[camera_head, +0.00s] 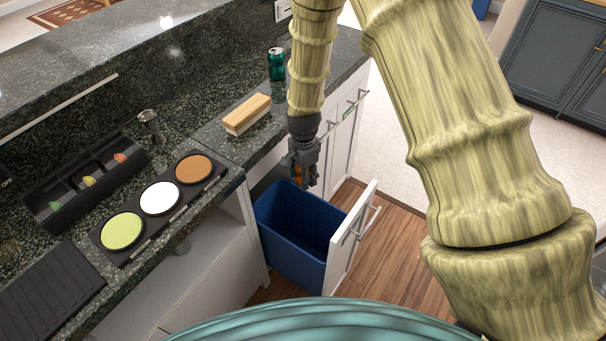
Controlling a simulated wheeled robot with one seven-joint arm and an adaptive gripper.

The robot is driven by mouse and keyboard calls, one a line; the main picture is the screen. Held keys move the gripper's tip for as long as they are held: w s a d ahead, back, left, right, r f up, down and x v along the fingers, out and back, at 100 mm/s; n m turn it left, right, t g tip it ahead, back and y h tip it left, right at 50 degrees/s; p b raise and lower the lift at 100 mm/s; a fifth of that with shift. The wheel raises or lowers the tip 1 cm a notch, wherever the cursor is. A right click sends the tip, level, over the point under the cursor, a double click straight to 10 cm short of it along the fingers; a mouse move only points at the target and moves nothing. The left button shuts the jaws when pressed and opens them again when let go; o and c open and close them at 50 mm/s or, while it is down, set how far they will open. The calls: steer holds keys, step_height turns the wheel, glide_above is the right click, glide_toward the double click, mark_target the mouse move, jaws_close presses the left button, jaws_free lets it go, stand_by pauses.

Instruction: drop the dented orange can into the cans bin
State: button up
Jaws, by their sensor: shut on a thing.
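My gripper (304,172) hangs above the back part of a blue bin (290,250), pointing down. The blue bin sits in a pulled-out drawer with a white front (350,240). Its visible inside looks empty; part of the floor is hidden. A green can (277,64) stands upright on the counter behind my gripper.
The dark counter (205,132) holds a wooden block brush (247,114), a tray of three coloured discs (161,198), a black condiment holder (85,182) and a metal jigger-like item (151,126). Wood floor (395,255) lies clear right of the drawer.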

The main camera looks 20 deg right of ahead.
steer(key=o, duration=0.8)
steer(key=shift+r, duration=0.15)
step_height(320, 180, up, 12)
steer(key=shift+f, duration=0.1)
stand_by(0.6)
